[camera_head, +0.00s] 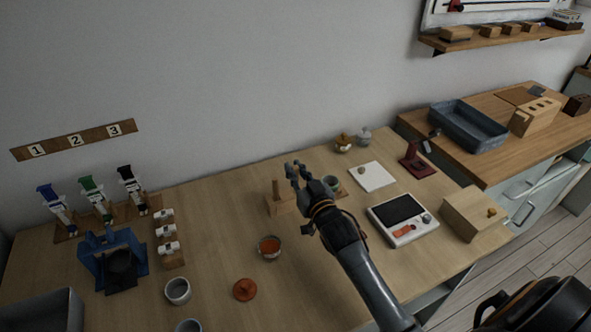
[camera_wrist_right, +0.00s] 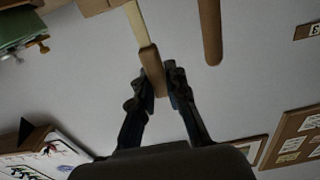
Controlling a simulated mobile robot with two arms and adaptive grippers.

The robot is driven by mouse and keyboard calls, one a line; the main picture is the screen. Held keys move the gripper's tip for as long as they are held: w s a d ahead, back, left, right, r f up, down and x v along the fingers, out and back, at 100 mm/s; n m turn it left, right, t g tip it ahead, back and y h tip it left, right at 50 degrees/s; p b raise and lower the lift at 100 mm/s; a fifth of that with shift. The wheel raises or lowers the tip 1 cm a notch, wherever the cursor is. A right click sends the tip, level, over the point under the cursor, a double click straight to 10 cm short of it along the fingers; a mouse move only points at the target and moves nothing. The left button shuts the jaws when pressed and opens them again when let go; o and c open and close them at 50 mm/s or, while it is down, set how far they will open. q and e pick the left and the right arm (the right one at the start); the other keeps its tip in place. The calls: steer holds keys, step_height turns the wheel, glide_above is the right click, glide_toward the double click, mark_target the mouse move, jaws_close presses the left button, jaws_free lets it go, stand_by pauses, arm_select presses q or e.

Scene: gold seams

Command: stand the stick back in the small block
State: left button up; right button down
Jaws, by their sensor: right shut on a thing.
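The small wooden block (camera_head: 283,208) stands near the middle of the table, and an upright peg (camera_head: 276,190) rises at its left side. My right gripper (camera_head: 296,170) is just right of and above the block. In the right wrist view my right gripper (camera_wrist_right: 153,88) is shut on a stick with a brown end (camera_wrist_right: 151,62) and a paler, flat part. The pale part runs up toward a wooden piece at the top edge; I cannot tell whether they touch. A second brown rod (camera_wrist_right: 209,30) shows beside it. The held stick is hard to make out in the head view.
A small cup (camera_head: 331,184) stands close right of the gripper. A bowl with orange contents (camera_head: 269,247) and an orange lid (camera_head: 245,290) are in front. A white scale (camera_head: 402,219) and wooden box (camera_head: 474,214) are right; a blue stand (camera_head: 112,260) is left.

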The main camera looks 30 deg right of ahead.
steer(key=shift+f, duration=0.35)
stand_by(0.7)
steer(key=c, duration=1.3)
jaws_free()
steer(key=shift+o, duration=0.2)
steer(key=shift+s, duration=0.15)
steer(key=s+p, duration=0.2)
steer(key=s, duration=0.2)
steer(key=shift+s+a, duration=0.15)
steer(key=shift+s, duration=0.25)
